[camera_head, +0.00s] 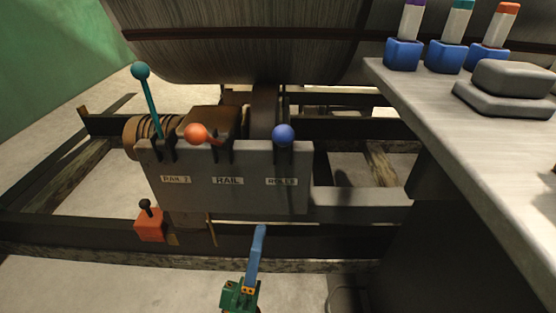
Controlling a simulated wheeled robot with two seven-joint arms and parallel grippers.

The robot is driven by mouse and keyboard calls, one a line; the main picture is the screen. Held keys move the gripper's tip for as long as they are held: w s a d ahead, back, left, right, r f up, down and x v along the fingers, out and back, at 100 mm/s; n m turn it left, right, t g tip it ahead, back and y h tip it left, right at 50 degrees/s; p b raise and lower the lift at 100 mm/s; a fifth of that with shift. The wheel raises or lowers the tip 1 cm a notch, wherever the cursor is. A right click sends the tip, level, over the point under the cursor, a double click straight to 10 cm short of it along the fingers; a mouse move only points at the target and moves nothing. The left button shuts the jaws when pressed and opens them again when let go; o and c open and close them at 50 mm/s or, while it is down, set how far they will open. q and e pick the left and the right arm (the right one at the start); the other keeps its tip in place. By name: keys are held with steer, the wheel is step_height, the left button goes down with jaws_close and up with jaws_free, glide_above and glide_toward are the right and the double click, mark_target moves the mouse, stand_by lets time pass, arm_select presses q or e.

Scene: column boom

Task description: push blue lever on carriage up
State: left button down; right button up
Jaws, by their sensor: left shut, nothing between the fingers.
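The grey carriage panel (228,198) stands in the middle with three levers in slots along its top. The blue lever's round knob (284,134) is at the right slot, at about the panel's top edge; its rod is mostly hidden behind the knob. The orange lever (197,133) is in the middle, its knob also low. The teal lever (142,74) at the left stands up high, leaning slightly left. My left gripper (261,232), green with blue fingers, rises from the bottom edge. Its fingers are shut and empty, below and apart from the blue knob. My right gripper is out of view.
A grey bench top (465,140) fills the right side, with blue-based holders (403,54) and a dark grey block (510,80) on it. A large dark drum (240,40) hangs behind the panel. An orange box (150,225) with a black knob is lower left. Dark rails cross below.

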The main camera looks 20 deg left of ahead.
mark_target(283, 141)
arm_select(q)
steer(key=p+x, duration=0.2)
steer(key=x, duration=1.2)
steer(key=shift+d, duration=0.35)
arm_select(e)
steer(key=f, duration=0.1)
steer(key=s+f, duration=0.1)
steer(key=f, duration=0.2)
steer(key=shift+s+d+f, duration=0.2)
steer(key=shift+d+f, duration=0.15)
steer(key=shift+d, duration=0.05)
arm_select(q)
steer(key=shift+s, duration=0.1)
